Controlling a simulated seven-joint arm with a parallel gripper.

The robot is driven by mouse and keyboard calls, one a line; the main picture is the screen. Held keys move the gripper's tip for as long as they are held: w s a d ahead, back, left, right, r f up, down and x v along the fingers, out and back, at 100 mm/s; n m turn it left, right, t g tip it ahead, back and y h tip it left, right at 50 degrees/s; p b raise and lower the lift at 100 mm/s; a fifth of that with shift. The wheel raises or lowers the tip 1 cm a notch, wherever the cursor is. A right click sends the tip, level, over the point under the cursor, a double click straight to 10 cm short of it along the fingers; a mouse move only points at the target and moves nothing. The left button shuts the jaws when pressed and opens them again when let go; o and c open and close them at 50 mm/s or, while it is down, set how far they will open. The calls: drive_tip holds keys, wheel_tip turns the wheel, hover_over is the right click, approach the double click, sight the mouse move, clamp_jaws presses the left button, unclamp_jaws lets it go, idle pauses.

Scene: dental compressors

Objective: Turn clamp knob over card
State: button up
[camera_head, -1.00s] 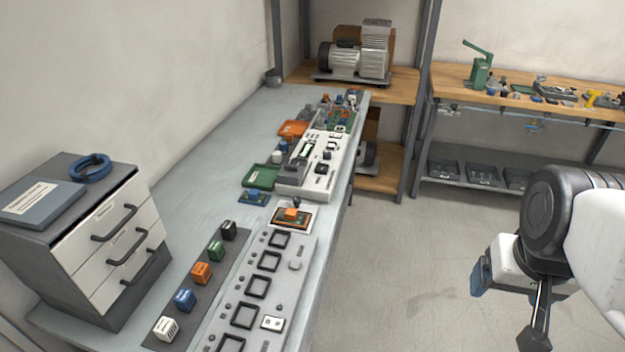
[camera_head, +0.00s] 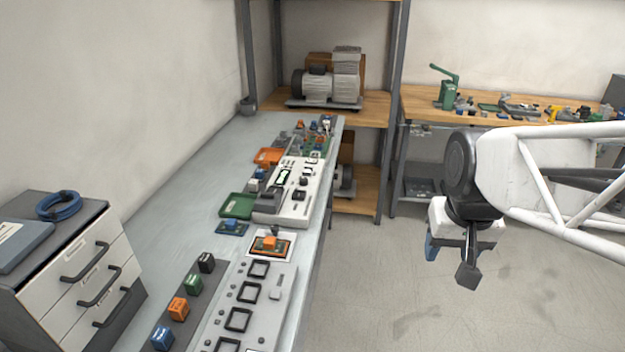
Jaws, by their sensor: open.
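A small card bearing an orange block (camera_head: 269,243) lies in a white-edged holder on the bench, at the far end of the grey panel. A small dark knob (camera_head: 275,230) stands at the holder's back edge; I take it for the clamp knob, but its exact shape is too small to tell. My gripper (camera_head: 450,260) hangs over the floor at the right, well apart from the bench and the knob. It is open and I see nothing held; its fingers are partly hidden by the wrist.
The grey panel (camera_head: 222,321) has several square frames. Coloured blocks stand on a dark strip left of it. A white device (camera_head: 290,205), a green tray (camera_head: 238,206) and an orange tray (camera_head: 268,156) lie farther back. A drawer cabinet (camera_head: 75,280) stands left. Floor between bench and arm is clear.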

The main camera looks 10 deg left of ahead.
drive_tip(key=w+a, duration=0.7)
drive_tip(key=w, duration=0.3)
drive_tip(key=n+g, duration=0.2)
drive_tip(key=n, duration=0.1)
hover_over(275, 227)
wheel_tip(275, 227, down, 17)
drive_tip(key=shift+w+f, duration=0.1)
drive_tip(key=shift+f, duration=3.85)
drive_tip(key=c, duration=0.9)
